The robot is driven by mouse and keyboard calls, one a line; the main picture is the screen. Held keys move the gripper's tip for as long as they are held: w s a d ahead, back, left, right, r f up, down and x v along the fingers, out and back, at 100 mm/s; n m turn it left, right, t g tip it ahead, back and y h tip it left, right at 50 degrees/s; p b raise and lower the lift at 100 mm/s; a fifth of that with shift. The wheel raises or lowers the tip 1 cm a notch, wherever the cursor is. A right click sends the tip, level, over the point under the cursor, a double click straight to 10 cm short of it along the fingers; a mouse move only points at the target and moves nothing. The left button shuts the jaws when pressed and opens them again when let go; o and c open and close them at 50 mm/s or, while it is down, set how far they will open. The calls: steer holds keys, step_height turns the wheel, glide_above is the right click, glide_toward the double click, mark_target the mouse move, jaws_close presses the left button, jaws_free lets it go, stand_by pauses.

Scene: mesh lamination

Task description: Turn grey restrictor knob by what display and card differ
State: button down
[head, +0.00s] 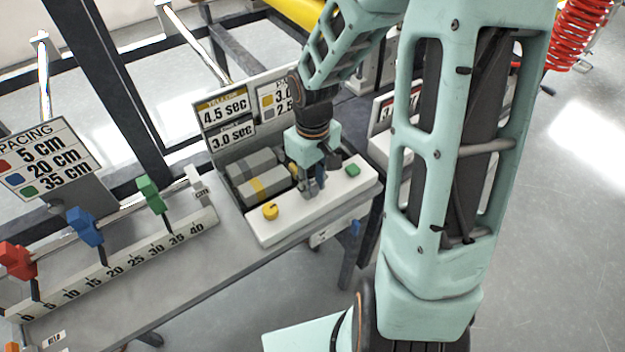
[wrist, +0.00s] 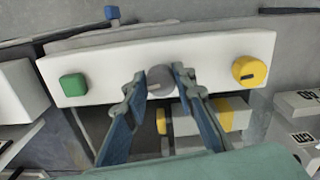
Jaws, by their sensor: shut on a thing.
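The grey restrictor knob (wrist: 160,79) is in the middle of a white panel (wrist: 215,56) in the wrist view. My gripper (wrist: 157,82) has its two blue fingers on either side of this knob, closed on it. In the head view my gripper (head: 313,188) is over the panel (head: 298,218) and hides the knob. A sign behind the panel reads 4.5 sec (head: 226,110) under a yellow header, with 3.0 sec (head: 233,137) below it. A second card (head: 268,97) with smaller figures is partly hidden by my arm.
A yellow knob (head: 270,211) and a green square button (head: 352,170) flank the grey knob. A ruler rail with red (head: 18,261), blue (head: 84,227) and green (head: 150,194) markers stands left, beside a pacing card (head: 42,160).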

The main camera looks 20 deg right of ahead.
mark_target(313, 186)
steer(key=n+p, duration=0.1)
steer(key=n, duration=0.2)
steer(key=shift+w, duration=0.1)
steer(key=c, duration=1.6)
jaws_free()
step_height(313, 186, up, 12)
steer(key=shift+d, duration=0.1)
